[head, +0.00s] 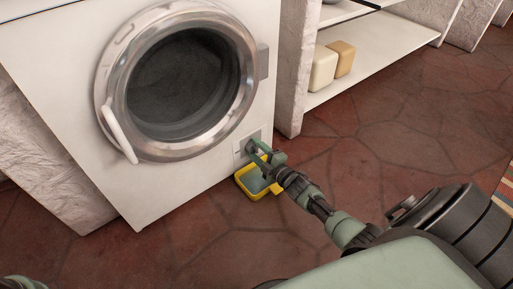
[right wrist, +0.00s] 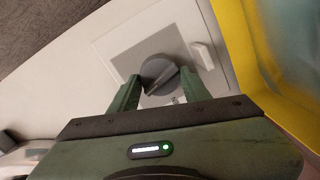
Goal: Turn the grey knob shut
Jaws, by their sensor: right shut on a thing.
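The grey knob (right wrist: 160,76) is round with a raised bar across it. It sits in a pale recessed panel (right wrist: 130,35) low on the front of the white washing machine (head: 185,187). My right gripper (head: 262,157) reaches the panel at the machine's lower right. In the right wrist view its two green fingers stand on either side of the knob, and it is shut on the knob. The knob's bar lies slanted in that view. In the head view the gripper mostly hides the knob.
A yellow tray (head: 242,187) with blue-grey contents is on the floor just below the gripper; its yellow edge (right wrist: 233,45) is close in the wrist view. The round door (head: 105,85) is shut. A white shelf (head: 385,50) holds two blocks.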

